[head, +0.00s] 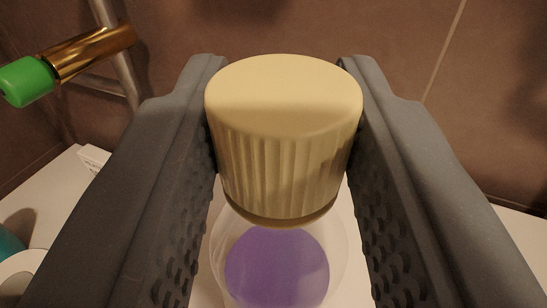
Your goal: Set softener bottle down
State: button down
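The softener bottle has a ribbed cream cap (284,150) and a clear body with a purple area (277,268) below it. It is in the middle of the head view and looks upright. My gripper (284,110) has its two grey fingers on either side of the cap, pressed close against it. The bottle's lower part and base are out of view, so I cannot tell whether it touches the surface.
A white surface (52,200) lies below, with a small white item (93,158) at left. A green-capped bronze bottle (65,66) appears at upper left near a metal pipe (122,62). Teal and white objects show at the lower left edge. A brown tiled wall (400,40) stands behind.

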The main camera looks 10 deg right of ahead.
jog(key=shift+r, duration=0.1)
jog(key=c, duration=1.1)
grip_release()
jog(key=p+v, duration=0.1)
jog(key=v, duration=1.1)
jog(key=shift+r, duration=0.1)
